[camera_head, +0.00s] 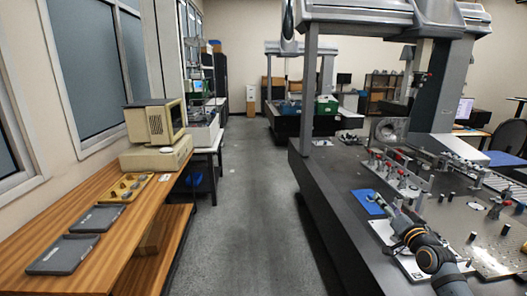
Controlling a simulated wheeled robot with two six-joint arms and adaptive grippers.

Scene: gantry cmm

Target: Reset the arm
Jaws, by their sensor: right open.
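My right arm reaches in from the lower right over the dark table of the measuring machine. Its gripper (382,201) is small in the head view and sits at the right edge of a blue pad (364,203) on the table (330,210). The gripper is open. I see nothing between its fingers, though it is small here. I cannot tell whether it touches the pad. My left gripper is not in view.
Fixtures with red knobs (396,172) stand behind my right gripper, and a metal plate with posts (480,230) lies to its right. A gantry column (308,90) rises at the back. On the left, a wooden bench (95,262) holds grey trays (62,254) and an old computer (155,121). The aisle (255,200) between is clear.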

